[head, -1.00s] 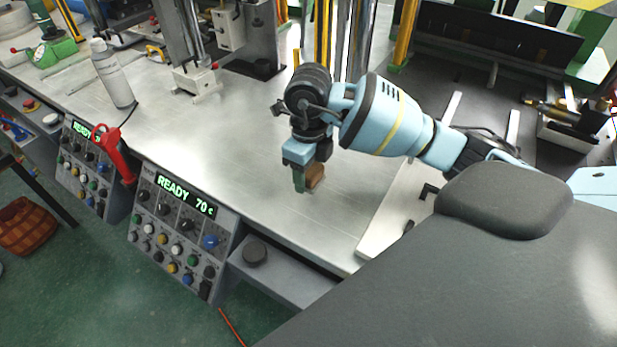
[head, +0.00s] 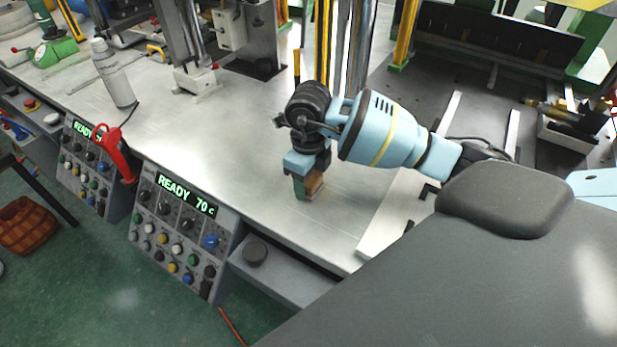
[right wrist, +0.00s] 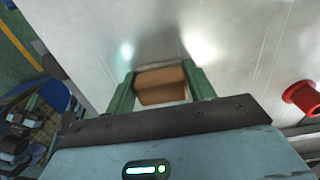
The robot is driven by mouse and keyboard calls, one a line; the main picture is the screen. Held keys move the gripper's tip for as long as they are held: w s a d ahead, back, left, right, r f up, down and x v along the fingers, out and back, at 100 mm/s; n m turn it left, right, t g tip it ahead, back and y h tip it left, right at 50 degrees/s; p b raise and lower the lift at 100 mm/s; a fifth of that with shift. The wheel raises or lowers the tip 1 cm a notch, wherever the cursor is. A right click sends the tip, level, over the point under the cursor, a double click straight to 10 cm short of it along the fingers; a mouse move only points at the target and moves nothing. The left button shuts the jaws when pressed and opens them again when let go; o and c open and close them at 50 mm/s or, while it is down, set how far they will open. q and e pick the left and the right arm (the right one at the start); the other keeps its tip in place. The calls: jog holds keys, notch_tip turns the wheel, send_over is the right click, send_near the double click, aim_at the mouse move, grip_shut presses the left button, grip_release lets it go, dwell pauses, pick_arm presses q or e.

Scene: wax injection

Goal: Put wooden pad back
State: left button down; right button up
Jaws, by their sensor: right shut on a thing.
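The wooden pad (head: 314,183) is a small brown block, partly hidden by my right gripper in the head view. My right gripper (head: 306,190) points down over the metal worktop (head: 250,165) and is shut on the pad. In the right wrist view the pad (right wrist: 161,85) sits between the two green fingers of the gripper (right wrist: 160,90), close above or on the worktop; I cannot tell whether it touches. My left gripper is not in view.
Control panels reading READY (head: 178,215) line the front edge. A spray bottle (head: 113,73) and a red-handled tool (head: 117,154) are at the left. Metal posts (head: 350,50) stand behind my right gripper. The worktop left of the gripper is clear.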

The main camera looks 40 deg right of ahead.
jog(key=o, duration=1)
jog(key=shift+r, duration=0.1)
notch_tip(320, 180, up, 12)
jog(key=shift+r+p, duration=0.1)
jog(key=shift+p, duration=0.3)
